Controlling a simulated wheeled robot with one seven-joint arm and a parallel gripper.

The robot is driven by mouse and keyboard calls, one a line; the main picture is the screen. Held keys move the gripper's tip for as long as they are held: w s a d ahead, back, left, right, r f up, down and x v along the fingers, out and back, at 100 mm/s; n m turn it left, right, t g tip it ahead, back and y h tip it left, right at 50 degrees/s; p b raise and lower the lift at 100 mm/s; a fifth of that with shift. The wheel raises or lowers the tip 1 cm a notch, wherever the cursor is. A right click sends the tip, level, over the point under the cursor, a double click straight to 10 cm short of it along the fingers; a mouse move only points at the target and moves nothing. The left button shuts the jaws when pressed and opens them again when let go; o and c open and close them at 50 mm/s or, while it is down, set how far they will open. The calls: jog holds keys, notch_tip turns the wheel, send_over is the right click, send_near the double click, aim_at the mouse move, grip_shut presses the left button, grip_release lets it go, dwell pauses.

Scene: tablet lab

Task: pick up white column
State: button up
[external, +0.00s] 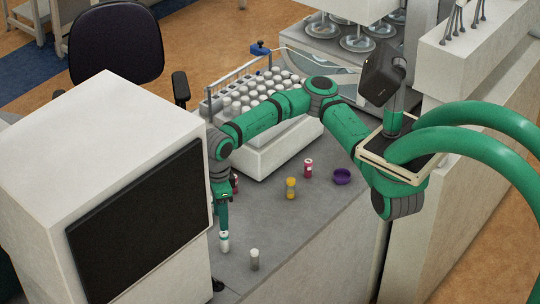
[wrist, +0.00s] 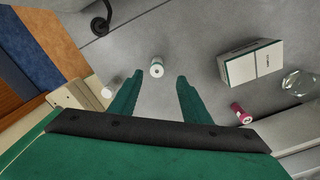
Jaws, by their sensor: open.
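Two small white cylinders stand on the grey bench; I cannot tell which one the task calls the white column. In the external view one (external: 225,242) is directly below my gripper (external: 223,227), and the other (external: 254,260) stands a little to the right, nearer the camera. In the wrist view a white cylinder with a dark mark on top (wrist: 157,68) shows between and just beyond the tips of my gripper (wrist: 160,76). A second white one (wrist: 107,92) lies outside the left finger. My gripper is open and empty, pointing down; contact with either cylinder cannot be made out.
A yellow bottle (external: 291,188), a red bottle (external: 308,168) and a purple bowl (external: 342,176) stand farther back on the bench. A rack of white-capped vials (external: 262,94) is behind. A large white machine (external: 130,120) stands close on the left. The bench front is clear.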

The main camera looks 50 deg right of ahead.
aim_at(205, 238)
jog(key=f, duration=1)
jog(key=shift+s+f, duration=0.25)
grip_shut()
